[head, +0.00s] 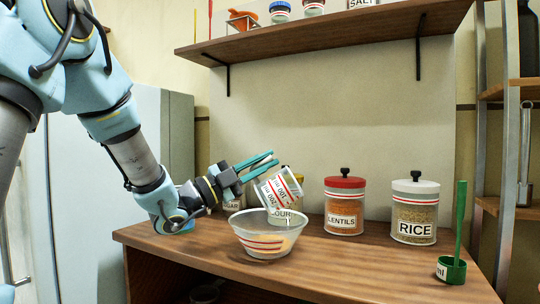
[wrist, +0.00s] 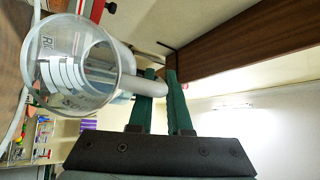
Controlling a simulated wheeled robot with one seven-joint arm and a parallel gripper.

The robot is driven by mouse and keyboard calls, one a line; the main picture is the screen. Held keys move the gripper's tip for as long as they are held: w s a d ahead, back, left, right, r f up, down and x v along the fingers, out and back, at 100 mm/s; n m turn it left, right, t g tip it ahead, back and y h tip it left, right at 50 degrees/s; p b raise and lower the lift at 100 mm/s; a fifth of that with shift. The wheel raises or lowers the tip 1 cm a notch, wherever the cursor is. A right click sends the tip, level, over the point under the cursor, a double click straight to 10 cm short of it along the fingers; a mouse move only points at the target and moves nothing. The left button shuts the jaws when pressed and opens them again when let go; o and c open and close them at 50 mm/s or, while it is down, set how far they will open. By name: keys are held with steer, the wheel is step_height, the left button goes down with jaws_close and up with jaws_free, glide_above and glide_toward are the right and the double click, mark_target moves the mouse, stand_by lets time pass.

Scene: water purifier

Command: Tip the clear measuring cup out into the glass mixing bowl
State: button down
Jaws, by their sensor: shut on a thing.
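The clear measuring cup (head: 279,188), with red stripes and millilitre marks, is tilted on its side in the air. The glass mixing bowl (head: 262,246), with red and white bands, stands upright on the wooden table, just below the cup. A pale yellowish patch shows in the bowl; I cannot tell whether it is contents. My gripper (head: 268,161) is above the bowl, its green fingers shut on the cup's handle. The wrist view shows the fingers (wrist: 166,95) at the handle and the transparent cup (wrist: 70,66) at the left. I see no clear stream between cup and bowl.
A flour jar (head: 283,218) stands close behind the cup, partly hidden. A lentils jar (head: 344,207) and a rice jar (head: 414,212) stand to the right. A green measuring scoop (head: 452,270) is near the right edge. A shelf (head: 330,35) hangs above.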

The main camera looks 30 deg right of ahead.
steer(key=shift+s+d+r+m+g+y+p, duration=0.25)
steer(key=shift+d+y+p, duration=0.25)
steer(key=shift+p, duration=0.55)
steer(key=shift+s+d+r+m+g+y+p, duration=0.15)
steer(key=shift+s+d+m+y+p, duration=0.2)
steer(key=shift+y+p, duration=0.45)
steer(key=d+y+p, duration=0.1)
steer(key=p, duration=0.2)
steer(key=s+d+m+y+p, duration=0.1)
steer(key=d+p, duration=0.1)
steer(key=p, duration=0.1)
steer(key=s+d+m+y+p, duration=0.1)
steer(key=y+p, duration=0.1)
steer(key=p, duration=0.1)
steer(key=shift+s+d+f+t, duration=0.2)
steer(key=shift+s+d+t, duration=0.05)
steer(key=shift+t, duration=0.15)
steer(key=s+d+f+m+t+y+p, duration=0.2)
steer(key=d+f+m+t+y+p, duration=0.2)
steer(key=y+p, duration=1)
steer(key=t+p, duration=0.2)
steer(key=p, duration=1)
steer(key=shift+s+d+y, duration=0.15)
steer(key=shift+s+y, duration=0.05)
steer(key=shift+y, duration=0.2)
steer(key=shift+w+f, duration=0.1)
